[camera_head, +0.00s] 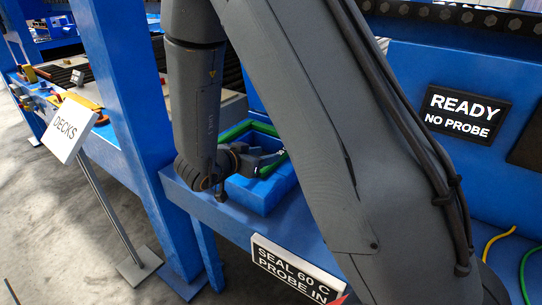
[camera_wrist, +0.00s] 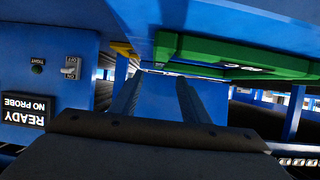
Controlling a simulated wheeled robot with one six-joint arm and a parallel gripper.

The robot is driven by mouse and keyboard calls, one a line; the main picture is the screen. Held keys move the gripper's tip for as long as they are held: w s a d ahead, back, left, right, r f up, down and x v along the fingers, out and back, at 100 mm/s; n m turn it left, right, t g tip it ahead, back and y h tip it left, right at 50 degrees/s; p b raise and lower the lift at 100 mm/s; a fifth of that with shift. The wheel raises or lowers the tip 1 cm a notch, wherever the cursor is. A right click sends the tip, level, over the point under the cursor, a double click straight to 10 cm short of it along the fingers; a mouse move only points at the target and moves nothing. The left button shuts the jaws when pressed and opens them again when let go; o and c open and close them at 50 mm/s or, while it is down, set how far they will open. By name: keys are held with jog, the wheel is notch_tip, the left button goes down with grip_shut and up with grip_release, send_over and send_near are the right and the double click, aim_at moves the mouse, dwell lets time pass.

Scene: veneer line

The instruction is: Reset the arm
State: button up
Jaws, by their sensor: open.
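My arm fills the middle of the head view, and its lower end hangs beside a blue open-topped tray (camera_head: 262,195) on the blue machine ledge. My gripper (camera_head: 268,160) points to the right, at the tray, close to a green bar or rim (camera_head: 238,131) there. In the wrist view, which is upside down, the two fingers of my gripper (camera_wrist: 158,88) stand apart with nothing between them. A green lettered part (camera_wrist: 235,52) lies close to the right finger. Whether the gripper touches the tray or the green part I cannot tell.
A display (camera_head: 466,112) reads READY NO PROBE; a switch (camera_wrist: 71,67) is near it in the wrist view. A sign (camera_head: 295,270) reads SEAL 60 C PROBE IN. A blue post (camera_head: 125,100) and a DECKS sign (camera_head: 68,127) stand left.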

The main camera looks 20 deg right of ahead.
jog(key=shift+s+a+r, duration=0.15)
jog(key=shift+s+a, duration=0.1)
jog(key=shift+a, duration=0.1)
jog(key=w+a+n+y, duration=0.1)
jog(key=w+t+y, duration=0.1)
jog(key=y, duration=0.1)
jog(key=w+a+n+t+y, duration=0.1)
jog(key=shift+w+a+r+n+y, duration=0.25)
jog(key=shift+a+r+n+y, duration=0.05)
jog(key=shift+a, duration=0.05)
jog(key=s+a+n+y, duration=0.1)
jog(key=a+n+y, duration=0.1)
jog(key=y, duration=0.1)
jog(key=s+a+n+y, duration=0.1)
jog(key=a+y, duration=0.1)
jog(key=shift+s+a+r+n+g, duration=0.1)
jog(key=shift+s+r+n+g, duration=0.2)
jog(key=shift+n+g, duration=0.1)
jog(key=s+d+f+n+g, duration=0.1)
jog(key=s+n+g, duration=0.1)
jog(key=s, duration=0.7)
jog(key=s+d+f+n+g+y+b, duration=0.1)
jog(key=s+g, duration=0.4)
jog(key=s, duration=0.5)
jog(key=shift+s+d+f+n+y, duration=0.3)
jog(key=shift+d+f+n, duration=0.3)
jog(key=shift+d+n, duration=0.3)
